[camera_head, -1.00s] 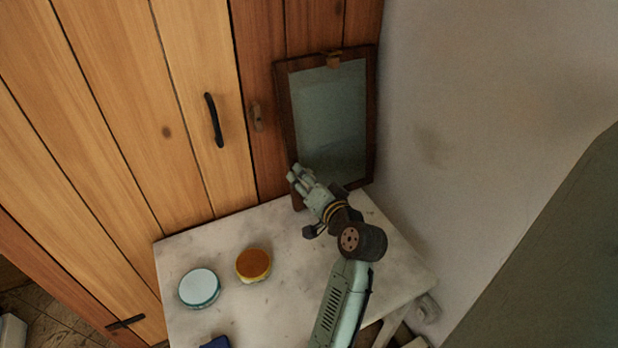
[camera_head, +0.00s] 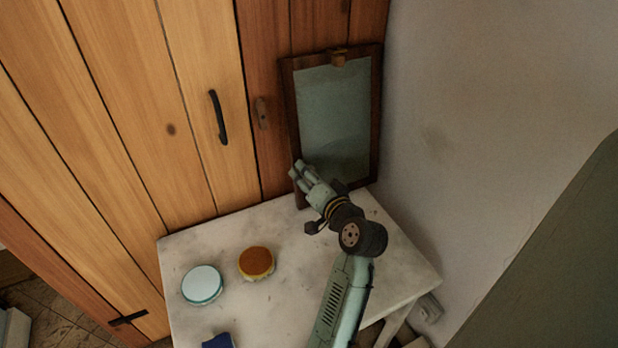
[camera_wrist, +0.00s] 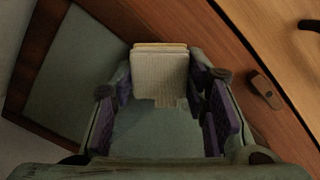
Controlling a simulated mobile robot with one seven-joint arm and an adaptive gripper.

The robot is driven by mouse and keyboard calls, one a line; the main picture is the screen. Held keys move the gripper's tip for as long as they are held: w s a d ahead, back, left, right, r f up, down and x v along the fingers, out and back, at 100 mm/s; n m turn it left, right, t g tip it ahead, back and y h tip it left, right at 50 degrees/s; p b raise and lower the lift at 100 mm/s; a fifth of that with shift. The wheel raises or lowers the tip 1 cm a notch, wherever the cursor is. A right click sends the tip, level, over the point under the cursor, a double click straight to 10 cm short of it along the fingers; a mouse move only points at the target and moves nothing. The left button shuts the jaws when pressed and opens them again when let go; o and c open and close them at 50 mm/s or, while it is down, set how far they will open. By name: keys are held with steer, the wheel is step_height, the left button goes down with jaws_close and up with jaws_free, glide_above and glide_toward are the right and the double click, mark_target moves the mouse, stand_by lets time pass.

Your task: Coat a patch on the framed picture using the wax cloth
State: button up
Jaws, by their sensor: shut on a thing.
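The framed picture (camera_head: 335,118), a grey-green panel in a dark wood frame, leans upright against the wooden boards at the back of the tabletop. My gripper (camera_head: 298,169) is in front of its lower left part; whether anything touches the picture cannot be told. In the wrist view my gripper is shut on a cream, ribbed, folded pad (camera_wrist: 160,72), which looks like the wax cloth. The picture (camera_wrist: 75,75) shows there behind and left of the fingers. The cloth is hidden or too small to make out in the head view.
On the pale marble-like tabletop (camera_head: 290,295) stand a tin with a whitish lid (camera_head: 203,283) and an orange-brown topped tin (camera_head: 256,262). A dark blue thing (camera_head: 218,341) is at the lower edge. A bare wall (camera_head: 470,120) stands right; a black handle (camera_head: 218,117) sticks out left.

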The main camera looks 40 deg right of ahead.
mark_target(294, 115)
steer(key=shift+w+d+f, duration=0.1)
steer(key=shift+w+d, duration=0.05)
steer(key=shift+w, duration=0.4)
steer(key=r+p, duration=0.3)
steer(key=shift+w+r, duration=0.25)
steer(key=shift+r, duration=0.1)
steer(key=shift+w+d+r+p, duration=0.1)
steer(key=shift+w+r+p, duration=0.15)
steer(key=shift+r+p, duration=0.7)
steer(key=shift+w+d+r+p, duration=0.1)
steer(key=shift+w+r+p, duration=0.1)
steer(key=shift+r+p, duration=0.65)
steer(key=shift+w+r+p, duration=0.25)
steer(key=shift+r+p, duration=0.45)
steer(key=shift+r, duration=0.45)
steer(key=shift+w+r, duration=0.2)
steer(key=shift+r, duration=0.95)
steer(key=shift+w+r, duration=0.2)
steer(key=shift+r, duration=0.9)
steer(key=shift+w+d, duration=0.1)
